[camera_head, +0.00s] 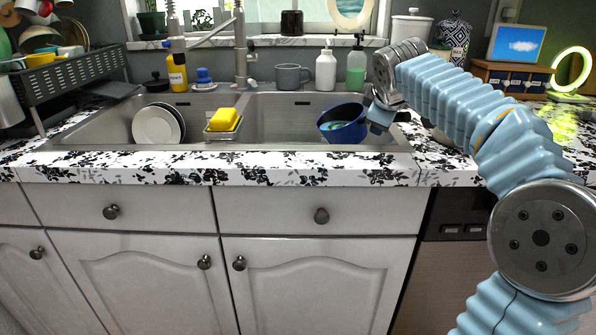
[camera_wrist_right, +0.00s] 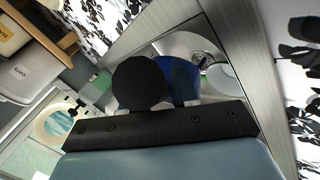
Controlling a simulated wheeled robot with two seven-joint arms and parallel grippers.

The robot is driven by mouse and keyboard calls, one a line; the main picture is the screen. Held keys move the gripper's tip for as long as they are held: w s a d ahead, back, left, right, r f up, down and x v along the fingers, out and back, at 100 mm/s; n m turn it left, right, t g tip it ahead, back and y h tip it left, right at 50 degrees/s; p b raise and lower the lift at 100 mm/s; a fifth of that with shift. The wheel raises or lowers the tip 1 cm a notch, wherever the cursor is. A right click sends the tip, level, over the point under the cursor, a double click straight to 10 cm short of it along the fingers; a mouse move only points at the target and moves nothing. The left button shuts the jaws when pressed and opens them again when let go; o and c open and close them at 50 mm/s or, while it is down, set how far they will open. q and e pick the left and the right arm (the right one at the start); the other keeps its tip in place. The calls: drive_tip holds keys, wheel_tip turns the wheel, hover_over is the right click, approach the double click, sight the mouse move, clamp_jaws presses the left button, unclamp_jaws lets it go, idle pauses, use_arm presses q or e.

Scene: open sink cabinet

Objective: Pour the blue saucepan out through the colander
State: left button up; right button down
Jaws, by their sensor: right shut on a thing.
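The blue saucepan (camera_head: 350,132) is in the right basin of the sink, tilted with its opening towards the left and front. Something pale shows inside it, too small to tell. My right gripper (camera_head: 377,117) is at the saucepan's right side, shut on it; the fingertips are not clear. In the right wrist view part of the blue saucepan (camera_wrist_right: 183,76) shows behind a dark round shape. A pale round thing (camera_wrist_right: 222,80) lies beside it, and I cannot tell what it is. I cannot make out the colander in either view. My left gripper is not in view.
White plates (camera_head: 157,126) lean in the left basin. A yellow sponge (camera_head: 224,119) sits in a holder on the divider. The faucet (camera_head: 240,50) stands behind. A grey mug (camera_head: 291,76) and soap bottles (camera_head: 326,69) line the back. A dish rack (camera_head: 72,80) is at left.

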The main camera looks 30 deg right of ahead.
sight(358, 126)
drive_tip(key=shift+w+a+f+h, duration=0.2)
drive_tip(key=shift+a+f+h, duration=0.1)
drive_tip(key=shift+a+f, duration=0.2)
drive_tip(key=shift+a, duration=0.1)
drive_tip(key=shift+w+a+n+g+h, duration=0.15)
drive_tip(key=shift+w+a+n+h, duration=0.1)
drive_tip(key=shift+a+h, duration=0.25)
drive_tip(key=shift+w+a+n+g+h, duration=0.1)
drive_tip(key=shift+w+a+n+h, duration=0.2)
drive_tip(key=shift+a, duration=0.45)
drive_tip(key=shift+w+a+n+g+h, duration=0.15)
drive_tip(key=shift+w+a+n+h, duration=0.1)
drive_tip(key=shift+a+h, duration=0.25)
idle(1.3)
drive_tip(key=shift+w+a+r+n+h, duration=0.25)
drive_tip(key=shift+a+r+n+h, duration=0.1)
drive_tip(key=shift+a+r+h, duration=0.35)
drive_tip(key=shift+w+a+r+n+h, duration=0.2)
drive_tip(key=shift+a+r+n+h, duration=0.25)
drive_tip(key=shift+a, duration=0.3)
idle(1.3)
